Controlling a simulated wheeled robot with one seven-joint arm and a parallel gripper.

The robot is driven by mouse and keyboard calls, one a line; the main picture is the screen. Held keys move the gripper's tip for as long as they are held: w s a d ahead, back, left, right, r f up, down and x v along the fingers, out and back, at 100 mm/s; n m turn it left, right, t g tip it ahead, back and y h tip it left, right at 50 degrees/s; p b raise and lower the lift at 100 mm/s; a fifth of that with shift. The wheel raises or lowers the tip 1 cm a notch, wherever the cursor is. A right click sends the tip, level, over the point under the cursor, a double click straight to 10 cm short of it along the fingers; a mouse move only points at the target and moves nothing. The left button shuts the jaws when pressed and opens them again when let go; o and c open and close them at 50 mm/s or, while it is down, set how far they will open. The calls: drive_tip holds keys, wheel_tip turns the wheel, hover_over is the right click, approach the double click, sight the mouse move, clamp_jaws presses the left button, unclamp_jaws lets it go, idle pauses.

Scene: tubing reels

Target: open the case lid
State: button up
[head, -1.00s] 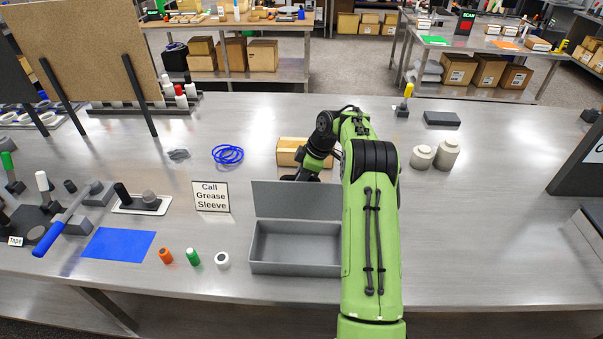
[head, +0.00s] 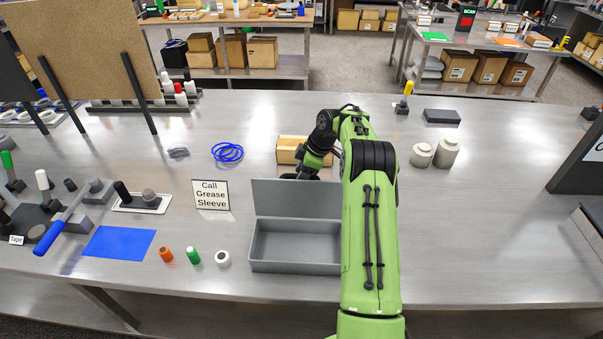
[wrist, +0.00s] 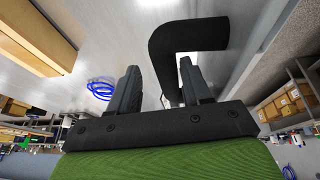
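The grey case (head: 295,247) stands on the metal table in the head view, its empty inside showing. Its lid (head: 296,198) stands raised at the back edge, roughly upright. My gripper (head: 300,177) is just behind the lid's top edge, partly hidden by it and by my arm. Contact between gripper and lid cannot be seen.
A cardboard box (head: 289,149) sits close behind my gripper. Blue tubing (head: 227,152) lies behind. The table right of my arm is mostly clear.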

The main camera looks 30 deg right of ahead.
drive_tip(key=shift+s+a+r, duration=0.1)
drive_tip(key=p+v, duration=0.1)
drive_tip(key=v, duration=1.4)
drive_tip(key=shift+s+r+p, duration=0.2)
drive_tip(key=shift+r+p, duration=0.1)
drive_tip(key=shift+r, duration=0.05)
drive_tip(key=s+a+r+m+h+b, duration=0.1)
drive_tip(key=s+a+r+m+b, duration=0.3)
drive_tip(key=a, duration=0.7)
drive_tip(key=s+a+r+h+b, duration=0.1)
drive_tip(key=s+a+r, duration=0.3)
drive_tip(key=a, duration=0.6)
drive_tip(key=s+a+f+m+t+b, duration=0.1)
drive_tip(key=s+f+m, duration=0.1)
drive_tip(key=s, duration=0.5)
drive_tip(key=s+a+f+m+h+b, duration=0.1)
drive_tip(key=s+f+m, duration=0.1)
drive_tip(key=s+f, duration=0.3)
drive_tip(key=s+a+f+m+t+b, duration=0.1)
drive_tip(key=s+a+f+m+b, duration=0.1)
drive_tip(key=s, duration=0.9)
drive_tip(key=shift+f+m+t, duration=0.3)
drive_tip(key=shift+f+m, duration=0.3)
drive_tip(key=shift+f, duration=0.35)
